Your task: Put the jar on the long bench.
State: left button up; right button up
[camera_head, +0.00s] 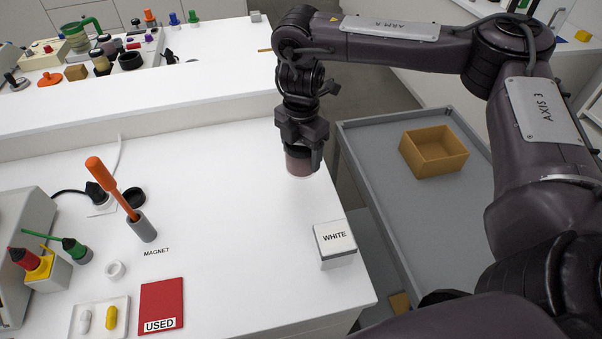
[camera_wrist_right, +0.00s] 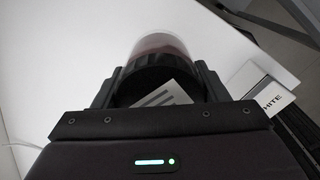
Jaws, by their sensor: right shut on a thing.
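The jar (camera_head: 299,161) has a dark lid and a clear body with dull reddish-brown contents. It is upright at the right part of the long white bench (camera_head: 215,215). My right gripper (camera_head: 300,150) points down and is shut on the jar near its lid. The jar also shows between the fingers in the right wrist view (camera_wrist_right: 160,47). Its base looks at or very near the bench top; I cannot tell whether it touches. My left gripper is not in view.
A box labelled WHITE (camera_head: 335,243) stands at the bench's right edge. A grey cart (camera_head: 400,215) with an open tan box (camera_head: 434,151) is to the right. A magnet tool with an orange handle (camera_head: 113,190) and a red USED pad (camera_head: 162,305) are on the left. The bench middle is clear.

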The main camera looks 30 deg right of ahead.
notch_tip(320, 180, down, 3)
jog(key=shift+s, duration=0.1)
notch_tip(320, 180, down, 3)
jog(key=shift+f+b, duration=0.2)
jog(key=shift+b, duration=0.45)
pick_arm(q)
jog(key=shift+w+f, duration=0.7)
pick_arm(e)
jog(key=shift+f, duration=0.1)
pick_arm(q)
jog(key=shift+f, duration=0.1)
pick_arm(e)
jog(key=shift+f, duration=0.1)
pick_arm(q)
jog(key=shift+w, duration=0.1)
pick_arm(e)
jog(key=o, duration=1.1)
jog(key=shift+c, duration=0.2)
pick_arm(q)
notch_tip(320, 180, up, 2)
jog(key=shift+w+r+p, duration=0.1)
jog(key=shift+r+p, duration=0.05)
jog(key=shift+p, duration=0.95)
pick_arm(e)
notch_tip(320, 180, up, 12)
jog(key=shift+r, duration=0.15)
